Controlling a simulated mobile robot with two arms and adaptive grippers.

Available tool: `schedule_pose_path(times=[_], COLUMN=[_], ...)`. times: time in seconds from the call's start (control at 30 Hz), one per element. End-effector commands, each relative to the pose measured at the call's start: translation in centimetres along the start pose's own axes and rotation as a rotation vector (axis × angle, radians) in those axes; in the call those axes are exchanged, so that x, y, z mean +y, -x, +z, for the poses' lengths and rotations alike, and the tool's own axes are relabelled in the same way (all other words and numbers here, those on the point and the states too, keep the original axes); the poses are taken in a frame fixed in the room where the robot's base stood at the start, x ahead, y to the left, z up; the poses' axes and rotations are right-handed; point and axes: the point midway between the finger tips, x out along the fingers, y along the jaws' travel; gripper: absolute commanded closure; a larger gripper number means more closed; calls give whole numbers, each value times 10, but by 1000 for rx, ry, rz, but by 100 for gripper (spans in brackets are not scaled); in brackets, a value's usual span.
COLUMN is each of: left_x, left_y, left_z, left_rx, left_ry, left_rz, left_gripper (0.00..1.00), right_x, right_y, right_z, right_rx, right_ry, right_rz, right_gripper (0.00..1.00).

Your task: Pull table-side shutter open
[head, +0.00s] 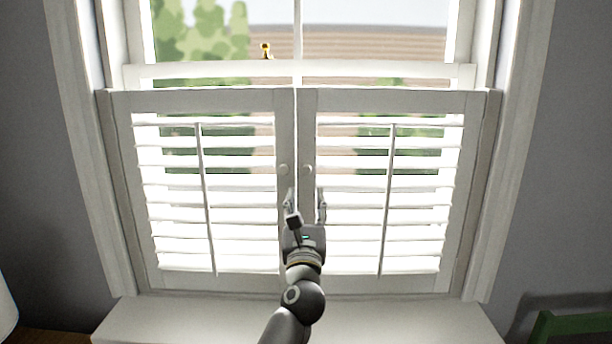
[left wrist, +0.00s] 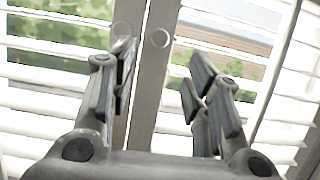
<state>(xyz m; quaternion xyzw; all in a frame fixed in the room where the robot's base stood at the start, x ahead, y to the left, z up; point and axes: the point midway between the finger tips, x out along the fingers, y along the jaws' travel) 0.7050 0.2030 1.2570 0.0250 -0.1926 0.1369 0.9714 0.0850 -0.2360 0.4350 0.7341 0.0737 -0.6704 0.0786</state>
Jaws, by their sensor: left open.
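Two white louvred shutter panels, the left one (head: 140,180) and the right one (head: 455,190), stand closed and meet at the middle of the window. Each has a small round knob near the meeting edge: the left knob (head: 284,169) and the right knob (head: 307,169). Both knobs also show in the left wrist view, the left one (left wrist: 122,29) and the right one (left wrist: 160,38). My left gripper (head: 306,194) is open and empty, just below the knobs in the picture, its fingers pointing at the meeting stiles. My right gripper is in neither view.
A white sill (head: 200,318) runs below the shutters. A green piece of furniture (head: 575,324) is at the lower right. A brown surface (head: 50,338) and a pale rounded object (head: 5,305) are at the lower left. A small yellow figure (head: 265,48) shows above the shutters.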

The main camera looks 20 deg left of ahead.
Motion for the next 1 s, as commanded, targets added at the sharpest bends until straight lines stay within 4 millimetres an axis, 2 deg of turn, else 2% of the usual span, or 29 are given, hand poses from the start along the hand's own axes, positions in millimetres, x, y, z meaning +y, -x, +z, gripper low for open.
schedule_pose_path(times=[0.2,0.5,0.7,1.0], left_x=[1,0,0,0], left_y=[-41,-79,-88,-90], left_z=[3,2,1,1], left_rx=[-2,-3,-3,-2], left_ry=[-4,-6,-5,-4], left_rz=[1,-1,-1,-1], left_gripper=[55,55,55,55], right_x=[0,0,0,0], right_y=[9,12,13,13], right_z=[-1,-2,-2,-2], right_rx=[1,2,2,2], right_ry=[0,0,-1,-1], right_rz=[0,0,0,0], right_gripper=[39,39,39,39])
